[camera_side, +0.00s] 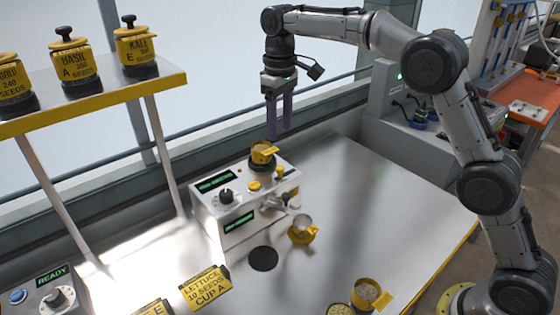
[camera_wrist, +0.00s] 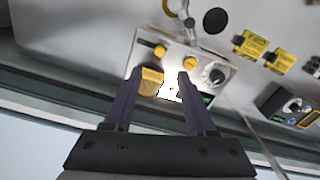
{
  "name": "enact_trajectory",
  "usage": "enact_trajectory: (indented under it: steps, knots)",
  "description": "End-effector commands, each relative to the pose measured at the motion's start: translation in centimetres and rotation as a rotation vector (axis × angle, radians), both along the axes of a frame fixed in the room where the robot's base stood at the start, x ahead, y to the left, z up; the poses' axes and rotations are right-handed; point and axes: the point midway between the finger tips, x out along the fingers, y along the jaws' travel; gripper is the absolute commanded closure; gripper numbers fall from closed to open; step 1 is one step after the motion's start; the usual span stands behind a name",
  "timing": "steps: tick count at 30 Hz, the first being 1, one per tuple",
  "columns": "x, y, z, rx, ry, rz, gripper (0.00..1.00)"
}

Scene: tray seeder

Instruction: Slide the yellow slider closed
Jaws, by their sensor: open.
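The seeder (camera_side: 245,205) is a grey box on the metal bench, with green displays on its front. On its top right a small yellow knob (camera_side: 279,172) stands up and looks like the yellow slider. In the wrist view this knob (camera_wrist: 160,51) sits at the end of a short dark slot, just beyond the fingertips. My gripper (camera_side: 278,138) is open and empty, fingers pointing down, above the back of the seeder and apart from it. In the wrist view my fingers (camera_wrist: 160,74) appear on either side of the yellow canister (camera_wrist: 151,83).
A yellow round button (camera_side: 254,186) and black dial (camera_side: 226,195) are left of the knob. The labelled canister (camera_side: 262,155) stands behind them. A cup (camera_side: 302,223) sits by the spout. Seed jars stand on a shelf (camera_side: 150,85) at left.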

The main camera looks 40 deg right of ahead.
Motion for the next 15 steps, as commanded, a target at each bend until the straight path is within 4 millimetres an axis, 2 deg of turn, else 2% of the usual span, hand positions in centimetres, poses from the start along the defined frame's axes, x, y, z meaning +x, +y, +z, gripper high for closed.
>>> enact_trajectory:
  steps: [1,9,15]
  knots:
    - [-0.1,0.0,-1.1,0.0,0.005,0.0,0.44]
    - [-0.1,0.0,-6.4,0.0,0.005,-0.001,0.44]
    - [-0.1,0.0,-9.3,-0.001,0.003,-0.001,0.44]
